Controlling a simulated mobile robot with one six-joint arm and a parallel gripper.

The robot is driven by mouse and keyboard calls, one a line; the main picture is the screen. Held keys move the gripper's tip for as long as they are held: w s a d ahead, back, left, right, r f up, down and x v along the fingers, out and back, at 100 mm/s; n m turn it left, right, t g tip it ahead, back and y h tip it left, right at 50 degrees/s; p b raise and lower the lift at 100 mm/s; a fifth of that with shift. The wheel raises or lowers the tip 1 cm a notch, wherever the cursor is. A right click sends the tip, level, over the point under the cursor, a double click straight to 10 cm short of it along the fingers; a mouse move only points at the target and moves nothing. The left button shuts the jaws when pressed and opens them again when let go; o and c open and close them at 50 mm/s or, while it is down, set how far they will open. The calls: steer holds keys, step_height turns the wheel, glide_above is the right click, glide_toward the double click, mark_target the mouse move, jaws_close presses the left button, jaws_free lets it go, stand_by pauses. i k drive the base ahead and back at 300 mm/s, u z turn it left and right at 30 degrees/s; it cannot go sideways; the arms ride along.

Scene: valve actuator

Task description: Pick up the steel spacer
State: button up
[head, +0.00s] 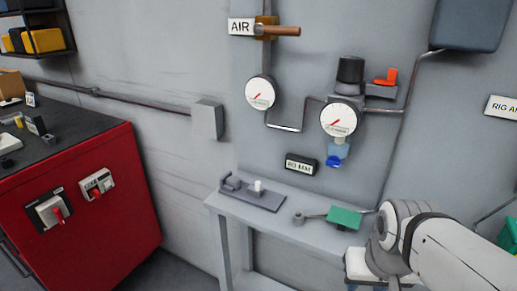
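I cannot pick out the steel spacer with certainty. A small grey piece (48,139) lies on the dark top of the red cabinet at the left, too small to identify. A short grey round piece (298,217) is on the narrow grey table, at the left end of a thin rod that leads to a green block (344,217). A grey fixture plate (252,194) with a small white peg sits at the table's left end. My arm enters from the lower right, in front of the table. My gripper's fingers do not show.
The grey table (275,211) stands against the wall below gauges, pipes and an orange-handled valve (386,76). The red cabinet (110,195) has switches on its front. A small black labelled box (301,165) is above the table. Floor shows between cabinet and table.

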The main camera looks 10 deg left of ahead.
mark_target(234, 182)
steer(key=u, duration=0.4)
steer(key=i, duration=1.1)
steer(key=u, duration=0.65)
steer(key=k, duration=0.9)
steer(key=u, duration=0.15)
steer(key=i, duration=0.9)
steer(key=z, duration=0.05)
